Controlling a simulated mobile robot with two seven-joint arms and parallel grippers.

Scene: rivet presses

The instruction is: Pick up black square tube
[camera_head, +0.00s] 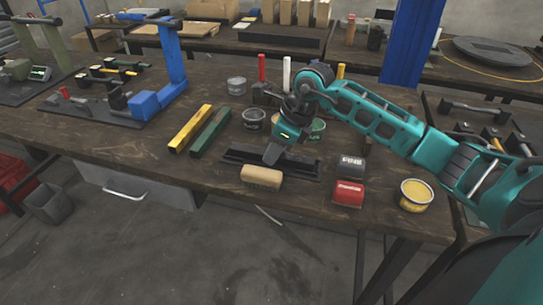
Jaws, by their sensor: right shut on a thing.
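The black square tube (302,170) lies long and dark across the middle of the wooden workbench, behind a tan brush-like block. My right arm reaches in from the right, and its teal gripper (271,155) points down at the tube's middle and is shut on it. The fingers hide part of the tube. I cannot tell whether the tube is clear of the bench top. A green square tube (210,132) and a yellow square tube (190,128) lie side by side to the left of it. My left gripper is not in view.
The tan block (262,177) lies just in front of the black tube. Cans (254,118) stand behind. A blue press (160,90) stands at the left.

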